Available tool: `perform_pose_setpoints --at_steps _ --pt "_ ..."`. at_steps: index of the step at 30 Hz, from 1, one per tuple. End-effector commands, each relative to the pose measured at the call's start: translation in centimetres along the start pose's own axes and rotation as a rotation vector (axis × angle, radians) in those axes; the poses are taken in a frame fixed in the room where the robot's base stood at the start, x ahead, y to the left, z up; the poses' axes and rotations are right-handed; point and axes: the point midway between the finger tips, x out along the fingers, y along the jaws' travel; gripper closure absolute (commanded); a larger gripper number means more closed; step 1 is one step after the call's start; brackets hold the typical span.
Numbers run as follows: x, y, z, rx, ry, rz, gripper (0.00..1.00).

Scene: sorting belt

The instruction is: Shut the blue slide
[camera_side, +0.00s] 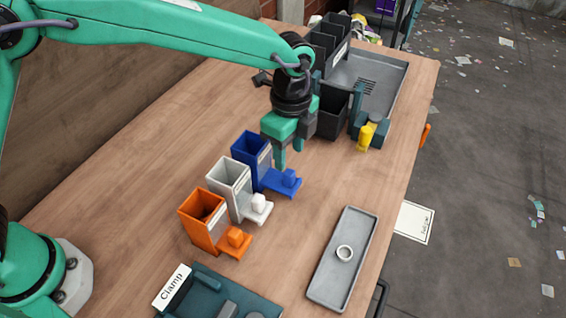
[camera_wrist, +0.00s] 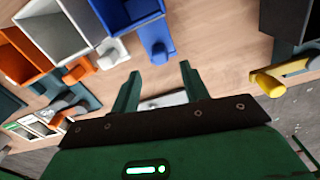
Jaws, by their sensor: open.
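The blue bin (camera_side: 249,148) stands on the table at the far end of a row of three. Its blue slide (camera_side: 282,189) sticks out at the front, with a raised blue knob on it. In the wrist view the blue slide (camera_wrist: 154,36) points down from the blue bin (camera_wrist: 128,10) toward my gripper. My gripper (camera_side: 289,158) is open and empty, pointing down close to the blue slide. In the wrist view its two fingers (camera_wrist: 160,72) stand apart just below the slide's knob, with nothing between them. I cannot tell their exact height above the slide.
A white bin (camera_side: 228,183) and an orange bin (camera_side: 201,218) stand beside the blue one, their slides also out. A dark bin (camera_side: 332,112) and a yellow handle (camera_side: 366,136) stand behind my gripper. A grey tray (camera_side: 327,276) holding a ring lies in front.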

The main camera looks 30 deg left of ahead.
Motion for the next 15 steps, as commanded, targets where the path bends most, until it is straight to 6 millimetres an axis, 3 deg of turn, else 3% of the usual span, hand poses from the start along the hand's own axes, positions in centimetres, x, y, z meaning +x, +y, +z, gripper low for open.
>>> perform_pose_setpoints --at_steps 15 --pt "5.7 0.1 0.0 -0.001 -0.001 0.003 0.55"
